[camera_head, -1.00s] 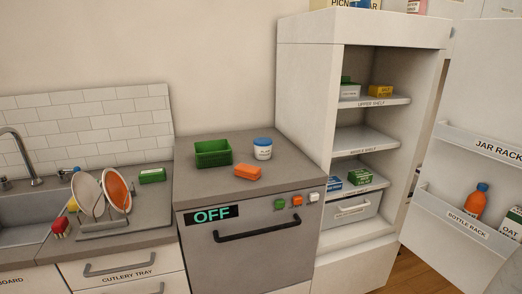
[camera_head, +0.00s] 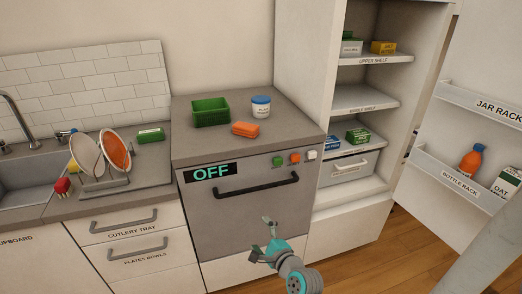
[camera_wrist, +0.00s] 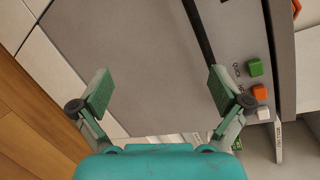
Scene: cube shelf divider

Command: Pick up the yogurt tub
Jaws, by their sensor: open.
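The yogurt tub (camera_head: 260,108) is a small white tub with a blue lid. It stands upright on the grey counter above the appliance marked OFF, in the head view. My gripper (camera_head: 268,236) is low in front of the appliance door, well below the tub and apart from it. In the wrist view my gripper (camera_wrist: 157,92) has its two green fingers wide apart with nothing between them. The tub is not in the wrist view.
A green crate (camera_head: 211,111) stands left of the tub, and an orange block (camera_head: 245,129) lies in front of it. The door handle (camera_head: 256,184) sticks out below the counter. The open fridge (camera_head: 365,100) stands at right. A dish rack (camera_head: 104,184) is at left.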

